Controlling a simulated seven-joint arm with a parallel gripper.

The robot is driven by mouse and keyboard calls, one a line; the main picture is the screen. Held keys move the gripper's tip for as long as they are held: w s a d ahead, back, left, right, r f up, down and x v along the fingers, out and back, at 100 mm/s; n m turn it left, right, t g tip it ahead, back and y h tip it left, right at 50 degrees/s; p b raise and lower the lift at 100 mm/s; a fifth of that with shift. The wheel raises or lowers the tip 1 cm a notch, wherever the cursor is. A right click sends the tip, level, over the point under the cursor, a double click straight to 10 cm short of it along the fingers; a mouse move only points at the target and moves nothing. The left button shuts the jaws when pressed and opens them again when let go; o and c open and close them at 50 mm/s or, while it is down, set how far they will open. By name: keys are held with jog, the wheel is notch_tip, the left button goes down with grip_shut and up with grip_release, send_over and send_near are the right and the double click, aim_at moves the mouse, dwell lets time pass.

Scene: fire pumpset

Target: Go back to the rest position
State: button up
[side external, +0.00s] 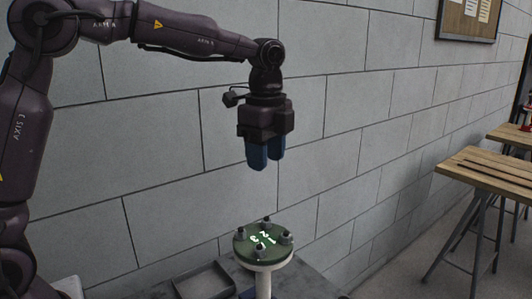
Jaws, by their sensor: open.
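My gripper (265,164) hangs pointing down from my dark arm in the side external view. Its two blue fingers are apart and empty. It is in free air, well above a round green flange (264,254) with white number marks on its top. The flange sits on a pale pipe (263,283). Nothing touches the gripper.
A shallow grey tray (205,281) lies left of the flange on a dark table. A grey block wall (160,150) stands behind. Wooden workbenches (490,168) are at the right. The air around my gripper is clear.

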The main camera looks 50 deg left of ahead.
dwell(0.3)
jog(key=s+a+n+t, duration=0.1)
jog(key=s+n+t, duration=0.4)
jog(key=s+n, duration=0.9)
jog(key=s, duration=0.8)
jog(key=shift+s+a+r+n+t, duration=0.2)
jog(key=shift+r+n+t, duration=0.1)
jog(key=shift+r, duration=0.1)
jog(key=shift+f, duration=0.1)
